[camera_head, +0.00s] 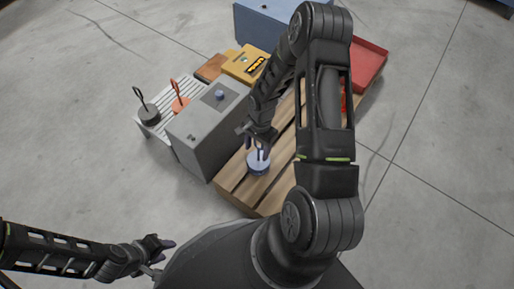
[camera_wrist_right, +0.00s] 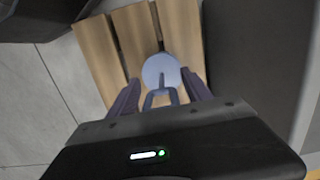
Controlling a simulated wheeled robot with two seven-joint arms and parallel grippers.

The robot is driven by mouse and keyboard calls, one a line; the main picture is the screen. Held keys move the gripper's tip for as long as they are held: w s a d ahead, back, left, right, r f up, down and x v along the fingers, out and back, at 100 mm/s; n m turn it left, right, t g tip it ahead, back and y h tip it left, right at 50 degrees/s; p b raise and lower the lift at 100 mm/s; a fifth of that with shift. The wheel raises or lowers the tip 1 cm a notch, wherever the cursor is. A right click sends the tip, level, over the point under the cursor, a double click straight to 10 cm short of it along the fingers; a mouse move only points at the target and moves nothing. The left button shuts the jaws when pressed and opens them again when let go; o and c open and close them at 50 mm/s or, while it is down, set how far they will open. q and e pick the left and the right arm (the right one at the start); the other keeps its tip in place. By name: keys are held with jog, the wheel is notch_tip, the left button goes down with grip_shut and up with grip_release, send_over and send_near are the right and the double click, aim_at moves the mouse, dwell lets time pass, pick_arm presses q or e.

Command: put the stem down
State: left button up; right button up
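A pale blue round piece with a loop-shaped stem (camera_head: 258,162) stands on the wooden slatted top, near its front left edge. In the right wrist view the blue disc (camera_wrist_right: 160,70) lies beyond the fingertips, and its loop stem (camera_wrist_right: 161,98) is between the fingers. My right gripper (camera_head: 259,150) is right above the blue piece. Its fingers (camera_wrist_right: 162,78) stand on either side of the stem, with small gaps showing. My left gripper (camera_head: 163,256) is low at the left, far from the blue piece, with its fingers apart and nothing seen in it.
A grey box (camera_head: 208,130) with a small blue knob stands left of the slatted top (camera_head: 236,183). A white rack (camera_head: 172,113) holds a dark piece (camera_head: 149,115) and an orange piece (camera_head: 181,103) with loop stems. A yellow case (camera_head: 243,66) and red tray (camera_head: 370,64) are farther back.

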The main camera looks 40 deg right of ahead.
jog(key=r+p, duration=0.1)
jog(key=r, duration=0.3)
jog(key=d+r+p, duration=0.1)
jog(key=r+p, duration=0.1)
jog(key=r, duration=0.2)
jog(key=r+p, duration=0.1)
jog(key=r, duration=0.3)
jog(key=shift+w+d+r, duration=0.15)
jog(key=shift+w+d, duration=0.05)
dwell(0.5)
jog(key=s+a+f+n+y, duration=0.1)
jog(key=s+a+n, duration=0.3)
jog(key=a, duration=0.5)
jog(key=s+a+f+n+t, duration=0.1)
jog(key=s+a+f+n, duration=0.3)
jog(key=a, duration=0.5)
jog(key=s+a+f+n+y, duration=0.1)
jog(key=s+a+n, duration=0.3)
jog(key=a, duration=0.4)
jog(key=shift+s+a+f+n+y, duration=0.3)
jog(key=shift+s+a+f+n, duration=0.1)
jog(key=shift+f, duration=0.3)
